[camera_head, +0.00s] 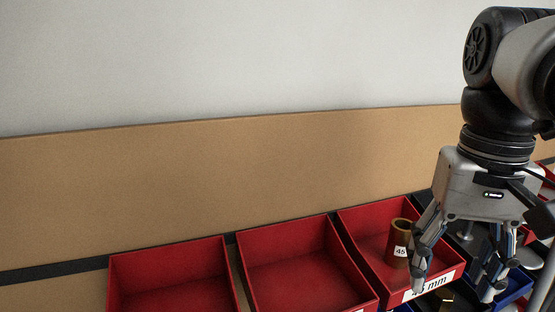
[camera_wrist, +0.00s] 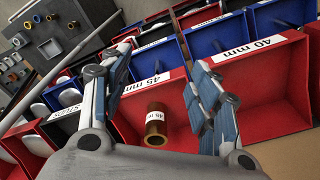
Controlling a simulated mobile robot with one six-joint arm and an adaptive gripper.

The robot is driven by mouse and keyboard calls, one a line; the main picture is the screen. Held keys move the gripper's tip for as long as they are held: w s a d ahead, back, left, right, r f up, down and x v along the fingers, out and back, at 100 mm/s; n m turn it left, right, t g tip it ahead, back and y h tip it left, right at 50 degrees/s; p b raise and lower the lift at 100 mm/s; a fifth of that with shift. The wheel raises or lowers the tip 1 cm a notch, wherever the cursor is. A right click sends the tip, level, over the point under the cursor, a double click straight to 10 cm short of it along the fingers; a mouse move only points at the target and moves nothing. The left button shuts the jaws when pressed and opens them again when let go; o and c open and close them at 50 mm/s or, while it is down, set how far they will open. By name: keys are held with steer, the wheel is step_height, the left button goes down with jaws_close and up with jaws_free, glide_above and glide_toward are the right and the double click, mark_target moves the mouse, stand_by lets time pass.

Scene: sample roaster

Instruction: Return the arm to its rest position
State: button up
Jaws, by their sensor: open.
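My gripper (camera_head: 455,288) hangs at the right of the head view, pointing down, its two fingers spread apart with nothing between them. In the wrist view my gripper (camera_wrist: 163,62) also shows open fingers on both sides. A brown hollow cylinder (camera_head: 398,240) labelled 45 stands in a red bin (camera_head: 352,220) labelled 45 mm, just left of the fingers in the head view. The cylinder (camera_wrist: 156,128) appears below the gap between the fingers in the wrist view, apart from them. No marked rest position shows.
Two empty red bins (camera_head: 172,252) (camera_head: 290,232) stand to the left. A dark tray (camera_wrist: 62,32) with several rings lies at the wrist view's upper left. The space above the left bins is clear.

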steer(key=s+a+f+n+t+b, duration=0.1)
steer(key=f+b, duration=0.6)
steer(key=f, duration=0.7)
steer(key=s+a+f+n+t+b, duration=0.1)
steer(key=s+a+f+b, duration=0.2)
steer(key=f+b, duration=0.5)
steer(key=s+a+f+n+t+b, duration=0.1)
steer(key=f+b, duration=0.6)
steer(key=f, duration=1.3)
steer(key=shift+s+a+f+t+b, duration=0.35)
steer(key=shift+s+a+t, duration=0.25)
steer(key=shift+s+a, duration=0.5)
steer(key=shift+w, duration=0.1)
